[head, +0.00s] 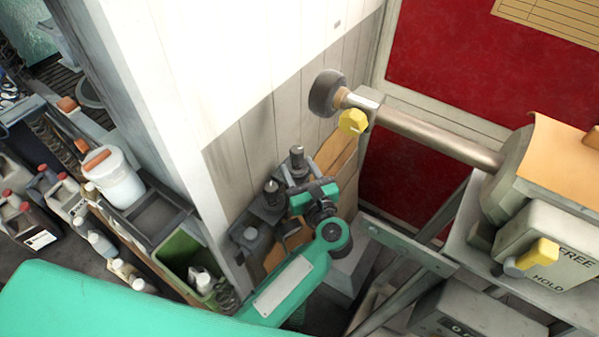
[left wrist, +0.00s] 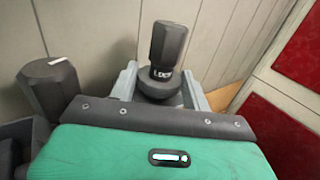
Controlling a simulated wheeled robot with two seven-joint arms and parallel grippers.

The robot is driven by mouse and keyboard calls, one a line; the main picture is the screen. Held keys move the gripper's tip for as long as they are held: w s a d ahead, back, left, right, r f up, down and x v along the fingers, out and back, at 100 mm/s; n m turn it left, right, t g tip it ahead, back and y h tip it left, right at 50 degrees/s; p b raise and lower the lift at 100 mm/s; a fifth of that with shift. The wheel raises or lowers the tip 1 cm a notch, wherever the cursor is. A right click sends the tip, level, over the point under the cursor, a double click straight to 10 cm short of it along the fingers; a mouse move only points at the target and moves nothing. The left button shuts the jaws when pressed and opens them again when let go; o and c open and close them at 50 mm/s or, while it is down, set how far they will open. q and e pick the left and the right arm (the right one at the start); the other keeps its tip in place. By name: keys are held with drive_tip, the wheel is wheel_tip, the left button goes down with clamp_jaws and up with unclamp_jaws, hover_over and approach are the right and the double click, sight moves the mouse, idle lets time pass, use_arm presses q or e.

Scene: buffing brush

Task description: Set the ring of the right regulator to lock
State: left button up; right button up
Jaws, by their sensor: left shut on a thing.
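The right regulator (head: 297,157) is a dark grey knob standing upright on its body by the wall. In the left wrist view it (left wrist: 169,45) rises in the middle, and the ring (left wrist: 161,73) at its lower part shows white letters that seem to read LOCK. My left gripper (head: 298,177) is shut on the regulator's lower part around the ring. Its two grey fingers (left wrist: 160,86) flank the ring left and right. The left regulator (head: 272,188) stands beside it, and shows at the left in the wrist view (left wrist: 50,85). My right gripper is out of view.
A machine box (head: 555,255) marked FREE and HOLD has a yellow lever. A green bin (head: 180,252) and white bucket (head: 116,180) stand left.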

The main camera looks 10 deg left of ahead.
use_arm(q)
drive_tip(key=shift+f, duration=0.3)
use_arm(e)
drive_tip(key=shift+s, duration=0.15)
use_arm(q)
drive_tip(key=o, duration=1.1)
drive_tip(key=shift+o, duration=1.4)
drive_tip(key=shift+d, duration=0.1)
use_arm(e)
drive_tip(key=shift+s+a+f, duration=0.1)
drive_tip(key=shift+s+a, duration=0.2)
